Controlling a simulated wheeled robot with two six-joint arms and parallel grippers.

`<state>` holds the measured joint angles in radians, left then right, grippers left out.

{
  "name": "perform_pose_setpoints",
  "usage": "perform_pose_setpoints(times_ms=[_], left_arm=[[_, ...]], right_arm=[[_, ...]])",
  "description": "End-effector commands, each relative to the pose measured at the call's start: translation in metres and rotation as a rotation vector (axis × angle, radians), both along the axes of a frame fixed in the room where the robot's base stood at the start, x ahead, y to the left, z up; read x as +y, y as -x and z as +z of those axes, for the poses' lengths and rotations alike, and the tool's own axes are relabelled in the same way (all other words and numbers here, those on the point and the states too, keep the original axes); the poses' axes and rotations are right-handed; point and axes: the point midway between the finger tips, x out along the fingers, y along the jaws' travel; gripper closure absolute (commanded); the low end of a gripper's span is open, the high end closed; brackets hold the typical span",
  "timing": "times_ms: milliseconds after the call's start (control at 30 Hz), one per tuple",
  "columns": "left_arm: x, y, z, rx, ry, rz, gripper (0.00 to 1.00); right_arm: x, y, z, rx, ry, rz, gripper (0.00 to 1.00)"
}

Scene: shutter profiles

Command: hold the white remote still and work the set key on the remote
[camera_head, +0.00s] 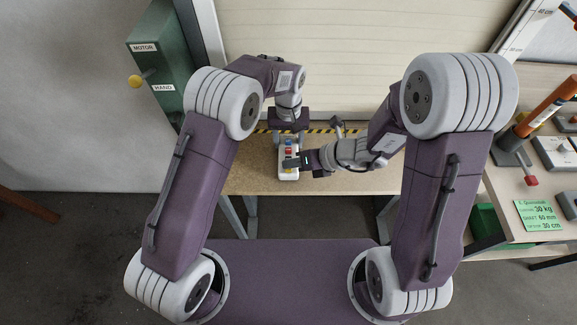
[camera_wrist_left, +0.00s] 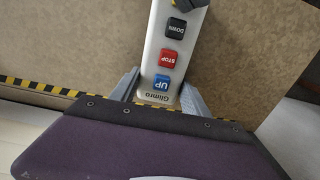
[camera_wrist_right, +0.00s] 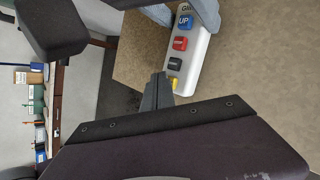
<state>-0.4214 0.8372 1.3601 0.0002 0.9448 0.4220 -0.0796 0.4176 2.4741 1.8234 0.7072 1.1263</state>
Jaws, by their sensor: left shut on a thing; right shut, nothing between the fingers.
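The white remote (camera_head: 288,174) lies on the bench top, with blue UP, red STOP and dark DOWN keys in the left wrist view (camera_wrist_left: 150,60). My left gripper (camera_head: 289,138) is shut on the remote's UP end, one finger on each side. My right gripper (camera_head: 293,162) is shut and empty, its fingertips over the remote's other end. In the right wrist view the closed fingertips (camera_wrist_right: 160,82) are beside a small yellow key (camera_wrist_right: 174,84) past the DOWN key. I cannot tell whether they touch it; no set label is readable.
The bench top (camera_head: 245,180) is bare around the remote, with a yellow-black striped edge behind it. A green box (camera_head: 160,60) marked MOTOR and HAND hangs at the left. A side table (camera_head: 530,190) with tools and a green note stands at the right.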

Motion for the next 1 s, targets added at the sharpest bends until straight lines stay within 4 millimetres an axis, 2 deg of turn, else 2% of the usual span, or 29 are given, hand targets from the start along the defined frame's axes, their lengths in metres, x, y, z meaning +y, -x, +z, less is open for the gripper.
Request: perform_pose_setpoints(times_ms=[233,600,1000], left_arm=[[0.0,0.0,0.0,-0.001,0.0,0.0,0.95],[0.0,0.0,0.0,-0.001,0.0,0.0,0.95],[0.0,0.0,0.0,-0.001,0.0,0.0,0.95]], right_arm=[[0.0,0.0,0.013,-0.002,0.001,0.0,1.0],[0.0,0.0,0.016,-0.001,0.0,-0.001,1.0],[0.0,-0.001,0.055,-0.003,-0.002,0.0,1.0]])
